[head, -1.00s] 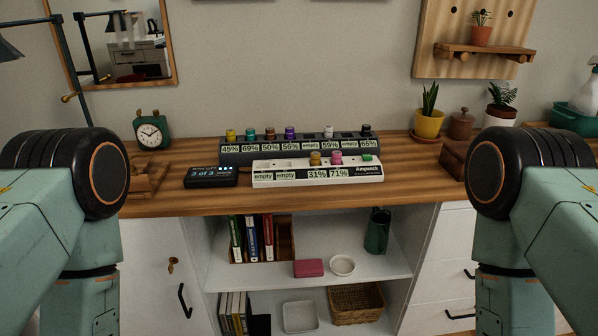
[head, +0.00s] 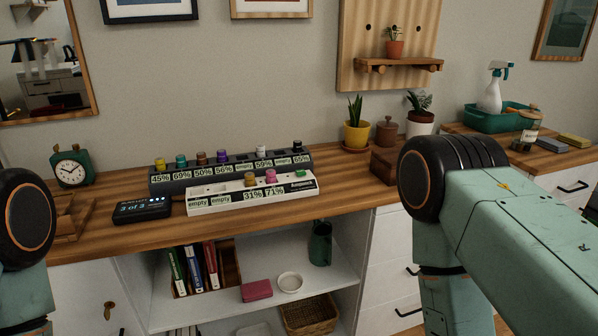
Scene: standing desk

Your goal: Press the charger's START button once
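The white charger (head: 230,197) lies on the wooden desk, in front of a dark grey rack (head: 190,183). Its labels read empty, empty, 31% and 71%. A yellowish cell (head: 250,180) and a pink cell (head: 270,176) stand in it. A small green button (head: 300,174) is at its right end; any lettering on the button is too small to read. A black display box (head: 142,210) reading "3 of 3" sits left of the charger. My arms show at both sides, but neither gripper is in view.
The rack holds several coloured cells with percent labels. A green clock (head: 71,168) stands at the left, and a wooden box (head: 385,165) and yellow-potted plant (head: 356,133) at the right. Open shelves (head: 215,300) lie below. The desk strip in front of the charger is clear.

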